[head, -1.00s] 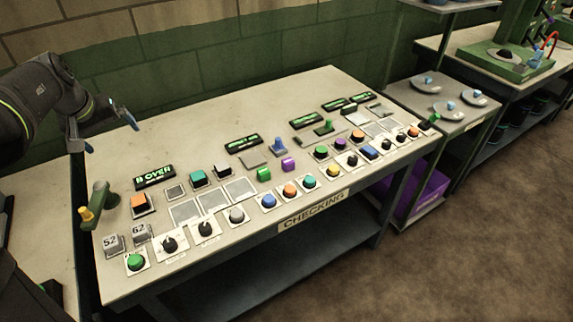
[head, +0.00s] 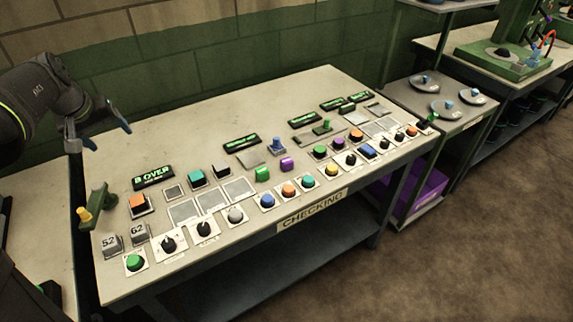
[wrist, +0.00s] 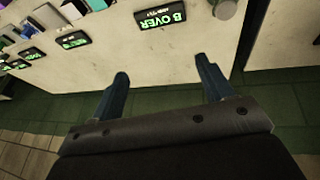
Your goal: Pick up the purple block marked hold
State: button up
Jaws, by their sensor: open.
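A small purple block (head: 287,164) sits on the bench top in the head view, just right of a green block (head: 262,174). Any marking on the purple block is too small to read. My gripper (head: 109,136) is at the far left, over the back left part of the bench, well away from the purple block. In the wrist view my gripper (wrist: 163,82) shows two blue fingers spread apart with nothing between them.
The bench (head: 200,130) carries several buttons, knobs, grey pads and green-lit displays, such as one reading "B OVER" (head: 153,177). The back left of the bench top is clear.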

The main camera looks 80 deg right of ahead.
jog(key=shift+c, duration=1.2)
jog(key=t+y, duration=0.1)
jog(key=t, duration=0.1)
send_near(287, 160)
jog(key=x, duration=0.2)
jog(key=a+x, duration=0.1)
jog(key=x, duration=0.1)
jog(key=shift+f, duration=0.5)
jog(key=shift+d+x, duration=0.25)
jog(key=shift+x, duration=1.1)
jog(key=shift+d+x, duration=0.2)
jog(key=shift+x, duration=1.2)
jog(key=shift+r, duration=0.2)
